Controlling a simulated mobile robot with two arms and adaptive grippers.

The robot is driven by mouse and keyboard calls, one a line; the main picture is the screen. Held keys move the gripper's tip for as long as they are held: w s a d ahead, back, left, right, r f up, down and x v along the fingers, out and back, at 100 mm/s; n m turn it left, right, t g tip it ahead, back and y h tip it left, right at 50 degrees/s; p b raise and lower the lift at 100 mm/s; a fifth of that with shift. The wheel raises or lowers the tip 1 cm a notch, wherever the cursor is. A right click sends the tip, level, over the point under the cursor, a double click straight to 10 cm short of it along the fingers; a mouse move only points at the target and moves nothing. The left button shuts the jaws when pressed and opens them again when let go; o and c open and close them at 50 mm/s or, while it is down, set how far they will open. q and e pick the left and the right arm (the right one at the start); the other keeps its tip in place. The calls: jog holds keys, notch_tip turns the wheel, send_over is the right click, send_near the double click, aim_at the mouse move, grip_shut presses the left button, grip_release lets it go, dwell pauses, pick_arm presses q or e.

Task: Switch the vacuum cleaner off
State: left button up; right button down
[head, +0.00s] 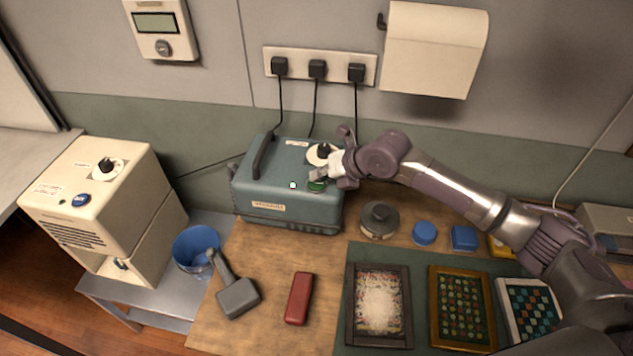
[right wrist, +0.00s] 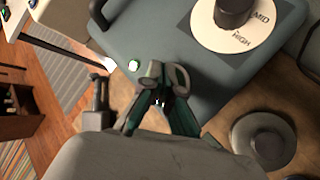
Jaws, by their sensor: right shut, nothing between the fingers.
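The vacuum cleaner (head: 262,188) is a blue-grey box with a dark top handle and a front label, standing on the wooden bench against the wall. On its top are a black knob (head: 323,151) on a white dial and a small lit round light or button (head: 292,184). My right gripper (head: 317,185) is shut and empty over the vacuum's top. In the right wrist view its fingertips (right wrist: 164,76) appear just right of the lit part; contact cannot be told. My left gripper is out of view.
A cream machine (head: 110,215) with a knob and blue button stands left, beside a blue bucket (head: 196,250). A grey mallet (head: 237,297), red block (head: 299,298), round grey weight (head: 379,220) and framed trays (head: 378,305) lie on the bench. A socket strip (head: 298,66) is above.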

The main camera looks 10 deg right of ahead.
aim_at(319, 184)
jog(key=shift+f, duration=0.15)
jog(key=shift+r+p, duration=0.3)
jog(key=shift+r, duration=0.05)
dwell(0.4)
notch_tip(319, 184, up, 6)
jog(key=p, duration=0.4)
jog(key=shift+r, duration=0.1)
dwell(0.5)
